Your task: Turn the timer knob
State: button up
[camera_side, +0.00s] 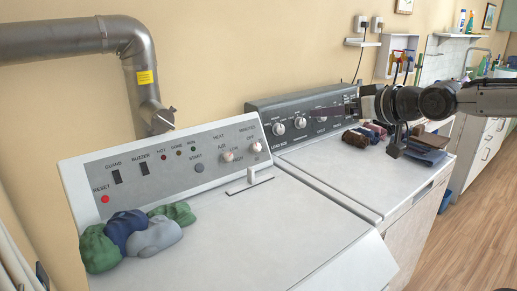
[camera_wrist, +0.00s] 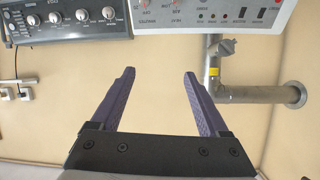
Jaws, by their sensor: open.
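The knob under the MINUTES label (camera_side: 256,147) sits at the right end of the white machine's control panel (camera_side: 85,185). I take it as the timer knob; no label reading "timer" is legible. Beside it is a similar HEAT knob (camera_side: 228,156). My gripper (camera_side: 318,113) is to the right of these knobs in the side view, in front of the dark panel, touching nothing that I can see. In the wrist view my gripper (camera_wrist: 158,72) is open and empty, its two purple fingers apart. The white panel (camera_wrist: 215,30) shows upside down beyond them, its knobs cut by the top edge.
A dark panel (camera_side: 268,106) with several knobs stands on the neighbouring machine. Folded cloths (camera_side: 362,138) lie on that machine, and rolled cloths (camera_side: 130,235) on the white one. A metal pipe (camera_side: 140,75) rises behind. The white machine's top is otherwise mostly clear.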

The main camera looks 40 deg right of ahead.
aim_at(257, 147)
jog(key=w+d+f+t, duration=0.1)
jog(key=w+f, duration=0.1)
jog(key=w, duration=0.6)
jog(key=w+d+f, duration=0.2)
jog(key=w+f, duration=0.1)
jog(key=w, duration=0.6)
jog(key=w+d+f+m+g, duration=0.1)
jog(key=w+f, duration=0.2)
jog(key=f, duration=0.4)
jog(key=w+d+f, duration=0.2)
jog(key=w+f, duration=0.1)
jog(key=f, duration=0.4)
jog(key=shift+h, duration=0.4)
jog(key=x, duration=1.3)
jog(key=shift+w+a+f, duration=0.1)
jog(key=shift+w+f, duration=0.1)
jog(key=shift+f, duration=0.2)
grip_shut()
